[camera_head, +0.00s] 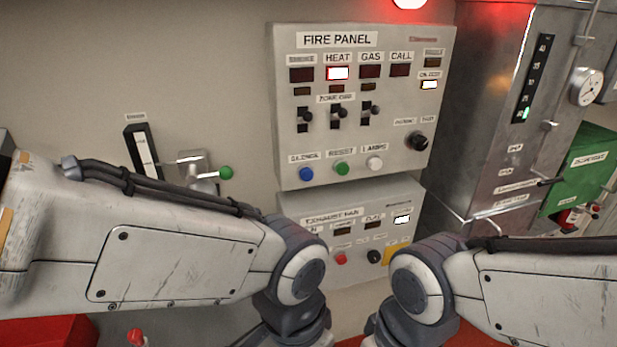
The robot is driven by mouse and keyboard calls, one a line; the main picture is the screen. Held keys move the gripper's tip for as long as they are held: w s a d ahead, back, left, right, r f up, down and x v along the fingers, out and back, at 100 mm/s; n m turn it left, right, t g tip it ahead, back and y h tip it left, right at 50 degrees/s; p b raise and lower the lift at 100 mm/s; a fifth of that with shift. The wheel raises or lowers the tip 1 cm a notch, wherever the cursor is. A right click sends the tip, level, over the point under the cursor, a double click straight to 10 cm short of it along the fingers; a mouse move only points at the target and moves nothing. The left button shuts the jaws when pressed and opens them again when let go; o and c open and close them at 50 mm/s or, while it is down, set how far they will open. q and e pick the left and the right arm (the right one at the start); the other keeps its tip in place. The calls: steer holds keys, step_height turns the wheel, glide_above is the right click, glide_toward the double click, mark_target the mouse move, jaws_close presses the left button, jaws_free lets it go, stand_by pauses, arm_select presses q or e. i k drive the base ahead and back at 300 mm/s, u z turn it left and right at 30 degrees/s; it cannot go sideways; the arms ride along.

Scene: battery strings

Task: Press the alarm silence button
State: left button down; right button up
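The fire panel (440,110) is a pale box on the wall at the upper middle. Its blue button (306,174), under a label that seems to read SILENCE, sits at the lower left of the panel. A green reset button (342,168) and a white lamps button (375,163) are to its right.
An exhaust fan panel (292,205), with a red button (341,258) and black knob (374,257), is below, partly behind my arms. A green-knobbed lever (226,173) stands left. A metal cabinet (490,120) and green box (580,165) are right. A red beacon (408,3) glows above.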

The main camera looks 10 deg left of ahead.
mark_target(307, 175)
steer(key=z, duration=1.6)
steer(key=k, duration=1.1)
steer(key=u, duration=1.25)
steer(key=i, duration=0.5)
steer(key=u, duration=0.05)
